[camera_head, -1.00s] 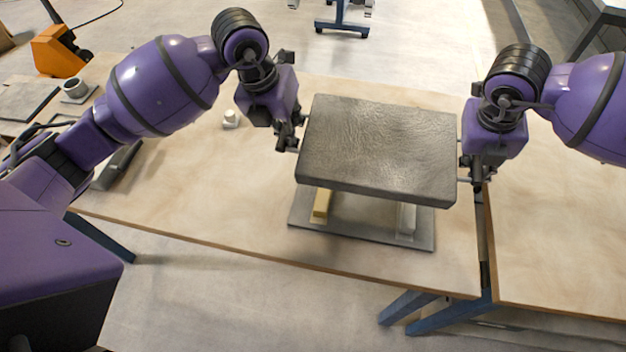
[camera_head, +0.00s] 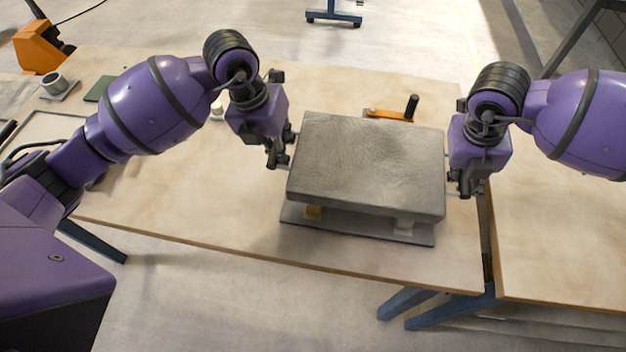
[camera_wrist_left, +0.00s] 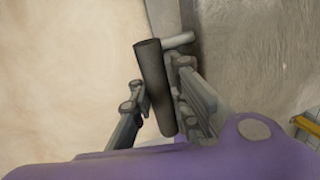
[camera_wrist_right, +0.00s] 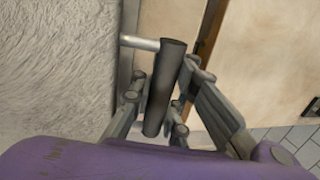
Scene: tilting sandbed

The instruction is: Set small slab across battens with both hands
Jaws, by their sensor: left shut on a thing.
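My left gripper (camera_head: 279,158) is at the slab's left side, shut on a dark round handle (camera_wrist_left: 155,85) on a grey peg. My right gripper (camera_head: 465,188) is at its right side, with its fingers around a similar dark handle (camera_wrist_right: 165,85) and shut on it.
An orange tool with an upright black handle (camera_head: 411,106) lies behind the slab. A small white object (camera_head: 217,110) stands behind my left arm. The front left of the wooden table (camera_head: 190,205) is clear; a second table adjoins at right.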

